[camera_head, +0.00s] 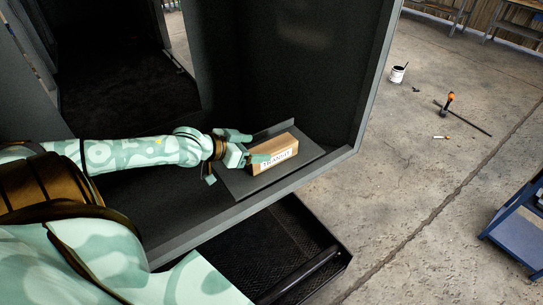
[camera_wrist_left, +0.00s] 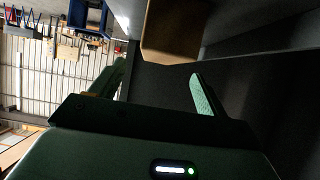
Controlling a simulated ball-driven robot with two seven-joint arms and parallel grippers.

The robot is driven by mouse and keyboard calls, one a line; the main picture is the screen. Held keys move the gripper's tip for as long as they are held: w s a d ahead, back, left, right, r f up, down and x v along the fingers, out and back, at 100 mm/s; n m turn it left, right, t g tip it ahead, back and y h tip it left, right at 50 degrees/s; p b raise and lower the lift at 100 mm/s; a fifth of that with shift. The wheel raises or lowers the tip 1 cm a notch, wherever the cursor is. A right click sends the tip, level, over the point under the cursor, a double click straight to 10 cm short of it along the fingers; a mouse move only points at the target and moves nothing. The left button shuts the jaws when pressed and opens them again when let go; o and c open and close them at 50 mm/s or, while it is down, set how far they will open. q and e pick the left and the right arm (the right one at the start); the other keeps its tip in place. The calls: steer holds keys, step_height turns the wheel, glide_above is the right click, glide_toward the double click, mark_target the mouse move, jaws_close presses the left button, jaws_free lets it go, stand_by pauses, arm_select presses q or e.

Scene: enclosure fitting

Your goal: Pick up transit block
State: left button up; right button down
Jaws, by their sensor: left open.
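The transit block is a brown box (camera_head: 284,148) with a white lettered label. It rests on a grey tray (camera_head: 237,184) inside the dark enclosure in the head view. My left gripper (camera_head: 250,148) is open at the block's left end, with one finger overlapping the near side of the block in this view. In the left wrist view, the block (camera_wrist_left: 172,32) is at the top centre, just beyond the open fingertips of the gripper (camera_wrist_left: 160,72). I cannot tell whether a finger touches it. My right gripper is not in view.
The enclosure's dark wall (camera_head: 300,65) stands behind the tray, and its grey bottom edge (camera_head: 265,205) runs along the front. A black mesh tray (camera_head: 270,250) lies below. Concrete floor to the right holds a white can (camera_head: 397,75) and a hammer-like tool (camera_head: 450,98). A blue cart (camera_head: 515,225) stands at the right edge.

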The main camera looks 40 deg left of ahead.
mark_target(270, 147)
arm_select(q)
steer(key=shift+b+x, duration=0.65)
steer(key=shift+x, duration=2.95)
steer(key=shift+a+r, duration=0.1)
steer(key=shift+r, duration=0.05)
steer(key=c, duration=1.2)
